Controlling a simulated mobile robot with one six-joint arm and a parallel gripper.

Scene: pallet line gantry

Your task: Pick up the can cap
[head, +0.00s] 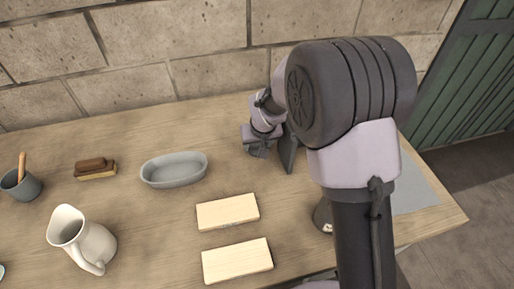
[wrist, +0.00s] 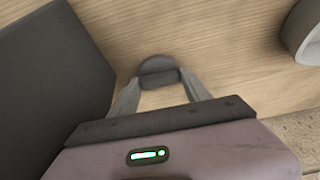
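The can cap (wrist: 158,68) is a small dark grey round piece in the wrist view. It sits between the two fingertips of my gripper (wrist: 159,80), which meet it on both sides with no clear gap. The gripper looks shut on it. I cannot tell whether the cap rests on the wooden table or is just above it. In the head view my gripper (head: 258,145) is low over the back of the table, beside a dark upright panel (head: 288,151). The cap cannot be made out there.
The dark panel also stands close at left in the wrist view (wrist: 50,65). A grey oval dish (head: 174,170) is left of my gripper. Two pale blocks (head: 227,212) (head: 237,260), a brush (head: 96,169), a cream pitcher (head: 82,240) and a grey cup (head: 21,184) stand on the table (head: 150,215).

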